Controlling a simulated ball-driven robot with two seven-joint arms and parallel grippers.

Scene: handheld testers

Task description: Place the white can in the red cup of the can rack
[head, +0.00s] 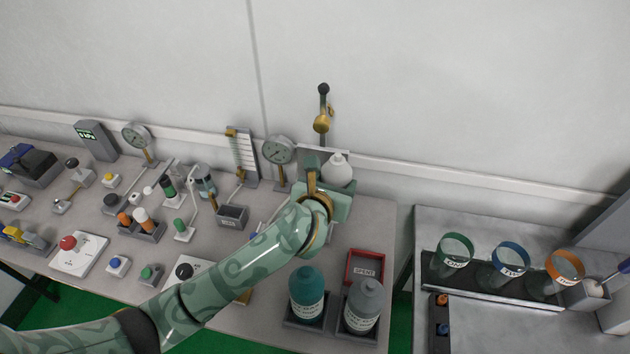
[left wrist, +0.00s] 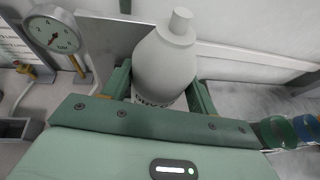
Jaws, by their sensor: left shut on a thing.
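The white can (head: 338,170) is upright in my left gripper (head: 328,184), above the back right of the grey bench. The left wrist view shows the white can (left wrist: 165,62) between the two green fingers of the gripper (left wrist: 160,92), its narrow neck up and part of a dark label hidden low down. On the right table, a dark rack (head: 480,287) holds a green-rimmed cup (head: 456,249), a blue-rimmed cup (head: 510,259) and an orange-rimmed cup (head: 564,266). No rim looks plainly red; orange is closest. The can is apart from the cups, to their left.
A teal can (head: 306,292) and a grey can (head: 363,303) stand in a dark holder at the bench front, near a red tray (head: 366,268) marked SPENT. Gauges and switches crowd the left. A wall valve (head: 322,122) is behind the gripper. A gap separates bench and right table.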

